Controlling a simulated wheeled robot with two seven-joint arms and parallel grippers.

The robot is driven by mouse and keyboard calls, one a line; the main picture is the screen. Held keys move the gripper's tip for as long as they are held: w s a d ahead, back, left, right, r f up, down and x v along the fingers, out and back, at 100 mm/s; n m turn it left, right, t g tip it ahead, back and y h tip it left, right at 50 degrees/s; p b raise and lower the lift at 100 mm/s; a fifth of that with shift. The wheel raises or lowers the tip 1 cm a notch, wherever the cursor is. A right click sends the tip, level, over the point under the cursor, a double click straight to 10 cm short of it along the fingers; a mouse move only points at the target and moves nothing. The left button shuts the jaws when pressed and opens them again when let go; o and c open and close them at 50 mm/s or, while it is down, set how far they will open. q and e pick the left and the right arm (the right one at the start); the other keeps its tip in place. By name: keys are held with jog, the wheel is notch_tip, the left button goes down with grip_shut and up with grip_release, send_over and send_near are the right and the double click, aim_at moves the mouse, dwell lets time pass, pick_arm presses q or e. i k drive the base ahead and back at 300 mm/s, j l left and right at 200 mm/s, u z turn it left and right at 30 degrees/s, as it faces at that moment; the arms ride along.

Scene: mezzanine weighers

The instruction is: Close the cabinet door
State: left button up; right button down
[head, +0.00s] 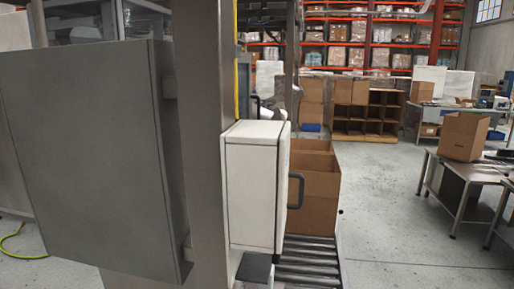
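A white cabinet (250,190) is fixed to a grey column in the middle of the head view. Its white door (283,190) shows nearly edge-on along the cabinet's right side, with a dark bar handle (297,190) sticking out to the right. The door's top edge stands slightly off from the cabinet body; how far it is open I cannot tell from this angle. The front of the door and the cabinet's inside are hidden. Neither of my grippers is in view.
A large grey box (85,160) is on the left of the thick column (203,130). A metal table (465,175) stands at the right. The floor between (390,220) is clear.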

aim_at(245, 70)
jog(key=k+u, duration=0.25)
jog(key=u, duration=0.15)
jog(key=k+j+u, duration=0.15)
jog(key=u, duration=0.25)
jog(key=k+j+u, duration=0.2)
jog(key=k+u, duration=0.25)
jog(key=i+l+u, duration=0.2)
jog(key=l, duration=0.35)
jog(key=i+l+u, duration=0.15)
jog(key=l, duration=0.35)
jog(key=l+u, duration=0.2)
jog(key=l, duration=0.35)
jog(key=i+l+u, duration=0.15)
jog(key=l, duration=0.45)
jog(key=k, duration=0.05)
